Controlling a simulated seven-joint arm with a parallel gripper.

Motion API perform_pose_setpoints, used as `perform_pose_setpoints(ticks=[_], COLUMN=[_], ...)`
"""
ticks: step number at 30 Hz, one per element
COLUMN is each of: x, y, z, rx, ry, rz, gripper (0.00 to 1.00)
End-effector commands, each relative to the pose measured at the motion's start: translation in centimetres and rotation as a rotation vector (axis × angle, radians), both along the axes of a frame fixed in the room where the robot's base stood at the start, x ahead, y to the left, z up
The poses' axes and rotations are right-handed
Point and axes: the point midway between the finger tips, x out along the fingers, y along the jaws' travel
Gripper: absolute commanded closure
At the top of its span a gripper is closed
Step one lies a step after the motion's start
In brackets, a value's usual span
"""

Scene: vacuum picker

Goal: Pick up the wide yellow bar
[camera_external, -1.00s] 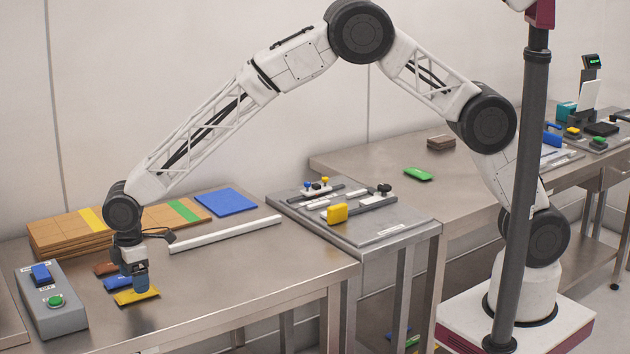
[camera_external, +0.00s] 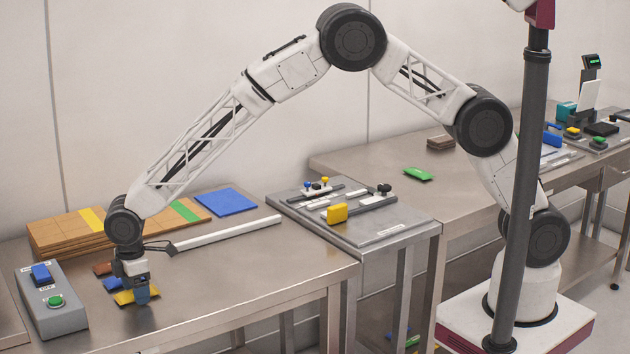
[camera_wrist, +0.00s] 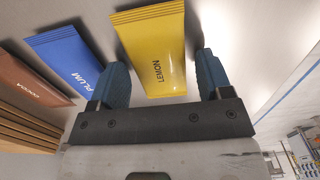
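The wide yellow bar, a flat packet labelled LEMON (camera_wrist: 155,50), lies on the steel table and also shows in the external view (camera_external: 122,297). My gripper (camera_wrist: 162,65) is open, with one blue finger on each side of the bar and a visible gap beside each. In the external view my gripper (camera_external: 142,291) is low at the bar, its near finger covering the bar's right part. Whether the fingertips touch the table cannot be told.
A blue PLUM bar (camera_wrist: 65,55) and a brown COCOA bar (camera_wrist: 30,82) lie left of the yellow bar in the wrist view. Brown boxes (camera_external: 65,238), a button box (camera_external: 52,315) and a white rail (camera_external: 225,235) stand around. The table's front right is clear.

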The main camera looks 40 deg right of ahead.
Motion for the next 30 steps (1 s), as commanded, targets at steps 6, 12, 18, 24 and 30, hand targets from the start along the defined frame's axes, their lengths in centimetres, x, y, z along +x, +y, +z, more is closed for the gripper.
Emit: perform_pose_setpoints(ticks=[6, 12, 18, 24, 30], x=[0.0, 0.0, 0.0, 0.0, 0.0], y=[0.0, 0.0, 0.0, 0.0, 0.1], z=[0.0, 0.0, 0.2, 1.2, 3.7], rx=[0.0, 0.0, 0.0, 0.002, 0.002], ry=[0.0, 0.0, 0.0, -0.001, -0.001], rz=[0.0, 0.0, 0.0, 0.0, 0.0], gripper=[0.61, 0.71, 0.71, 0.71, 0.71])
